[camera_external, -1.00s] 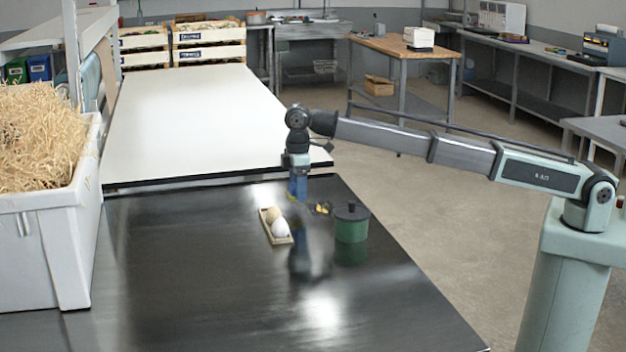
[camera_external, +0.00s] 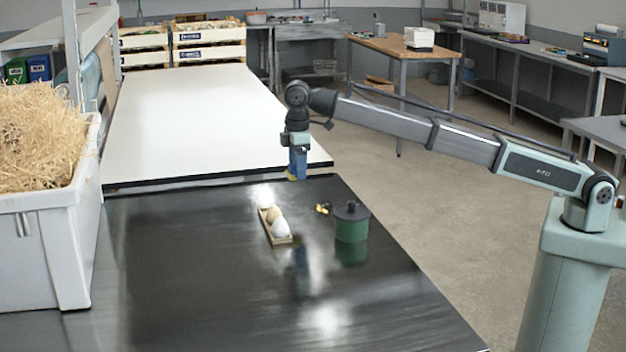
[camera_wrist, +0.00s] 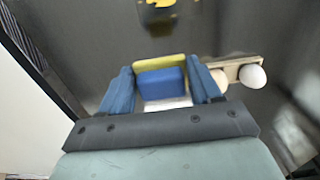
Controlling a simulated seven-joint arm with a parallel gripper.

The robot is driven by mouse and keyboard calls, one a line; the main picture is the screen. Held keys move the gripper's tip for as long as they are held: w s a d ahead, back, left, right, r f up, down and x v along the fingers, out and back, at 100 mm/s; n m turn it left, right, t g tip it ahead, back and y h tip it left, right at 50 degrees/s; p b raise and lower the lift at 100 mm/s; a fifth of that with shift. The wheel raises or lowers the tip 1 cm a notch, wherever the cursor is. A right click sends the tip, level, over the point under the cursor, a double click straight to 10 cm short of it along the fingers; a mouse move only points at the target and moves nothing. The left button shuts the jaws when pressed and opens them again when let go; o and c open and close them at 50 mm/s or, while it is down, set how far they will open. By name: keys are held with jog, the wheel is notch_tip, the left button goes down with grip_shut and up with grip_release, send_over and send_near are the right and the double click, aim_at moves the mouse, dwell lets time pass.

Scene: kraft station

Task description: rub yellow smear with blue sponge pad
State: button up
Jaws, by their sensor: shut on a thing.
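My gripper (camera_external: 296,172) hangs above the far part of the black table. In the wrist view its two blue fingers (camera_wrist: 162,72) are shut on the blue sponge pad (camera_wrist: 161,86), which shows a yellow strip along one edge and a pale part below. The pad is clear of the table. The yellow smear (camera_external: 323,208) is a small patch on the black tabletop, to the right of and below my gripper in the external view. A yellow patch with dark parts, likely the smear (camera_wrist: 158,6), is cut off at the top of the wrist view.
A wooden holder (camera_external: 266,230) with two egg-like objects lies left of the smear. A dark-lidded green canister (camera_external: 351,228) stands close to its right. The black table (camera_external: 200,290) is clear in front. A white table (camera_external: 200,115) adjoins behind; a straw-filled grey bin (camera_external: 40,250) stands left.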

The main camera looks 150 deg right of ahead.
jog(key=shift+w+a, duration=0.2)
jog(key=shift+w, duration=0.2)
jog(key=shift+c, duration=0.2)
jog(key=w+a, duration=0.1)
jog(key=a, duration=0.4)
send_over(331, 217)
notch_tip(331, 217, down, 3)
jog(key=shift+s+f, duration=0.15)
jog(key=shift+f, duration=3.15)
jog(key=shift+s+d+f, duration=0.2)
jog(key=shift+s+d, duration=0.25)
jog(key=shift+d, duration=0.1)
jog(key=shift+c, duration=0.4)
jog(key=shift+s+d, duration=3.1)
jog(key=shift+w+a, duration=3.6)
jog(key=shift+a, duration=0.05)
notch_tip(331, 217, up, 2)
jog(key=shift+d+r, duration=0.1)
jog(key=shift+r, duration=2.95)
